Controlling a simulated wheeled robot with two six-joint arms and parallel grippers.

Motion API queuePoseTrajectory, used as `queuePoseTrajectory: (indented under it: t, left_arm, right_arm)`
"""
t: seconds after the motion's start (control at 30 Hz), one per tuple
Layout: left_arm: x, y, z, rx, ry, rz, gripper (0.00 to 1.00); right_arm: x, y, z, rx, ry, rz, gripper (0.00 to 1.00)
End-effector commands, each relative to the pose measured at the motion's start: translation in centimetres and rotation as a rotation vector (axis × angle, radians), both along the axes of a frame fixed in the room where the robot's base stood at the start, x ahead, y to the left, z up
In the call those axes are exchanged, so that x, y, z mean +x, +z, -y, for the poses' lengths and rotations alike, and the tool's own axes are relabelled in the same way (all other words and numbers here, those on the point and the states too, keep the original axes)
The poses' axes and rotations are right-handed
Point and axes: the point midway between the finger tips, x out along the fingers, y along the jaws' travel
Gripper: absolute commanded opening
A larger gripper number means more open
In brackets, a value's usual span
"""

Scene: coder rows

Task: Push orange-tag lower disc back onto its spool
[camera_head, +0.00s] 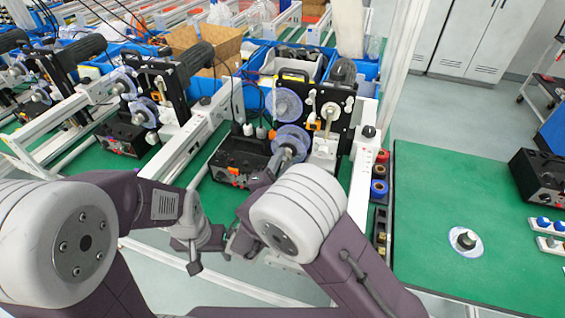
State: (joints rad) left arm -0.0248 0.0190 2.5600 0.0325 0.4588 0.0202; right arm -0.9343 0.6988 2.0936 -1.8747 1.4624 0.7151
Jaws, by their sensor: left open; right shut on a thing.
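The nearest machine has a black upright panel (332,118) with small orange tags. A clear bluish upper disc (284,104) stands at its left. Below it a clear lower disc (291,136) stands upright around a grey spool (285,155). Its rims look doubled, and I cannot tell how far it sits on the spool. My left gripper (194,258) is open and empty, in front of and left of the machine. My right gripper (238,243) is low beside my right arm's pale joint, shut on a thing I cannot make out. Both are apart from the lower disc.
A black box (240,160) with an orange switch sits left of the spool. Coloured rolls (380,175) line the rail at the right. Similar machines stand left.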

Motion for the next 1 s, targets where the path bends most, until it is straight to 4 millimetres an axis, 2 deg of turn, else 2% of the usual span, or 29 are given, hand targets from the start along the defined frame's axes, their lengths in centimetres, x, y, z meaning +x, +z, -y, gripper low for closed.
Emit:
queuePoseTrajectory:
  t: [0.7, 0.73, 0.8, 1.0]
  left_arm:
    - [0.00, -0.27, 0.00, 0.000, 0.000, 0.000, 0.61]
    - [0.00, -0.27, 0.00, 0.000, 0.000, 0.000, 0.61]
    - [0.00, -0.27, 0.00, 0.000, 0.000, 0.000, 0.61]
    - [0.00, -0.27, 0.00, 0.000, 0.000, 0.000, 0.61]
  right_arm:
    - [0.93, -0.01, 0.28, 0.001, 0.000, -0.001, 0.00]
    - [0.93, -0.01, 0.28, 0.001, 0.000, -0.001, 0.35]
    - [0.92, -0.01, 0.28, 0.001, 0.000, -0.001, 0.55]
    - [0.92, -0.01, 0.28, 0.001, 0.000, 0.000, 0.55]
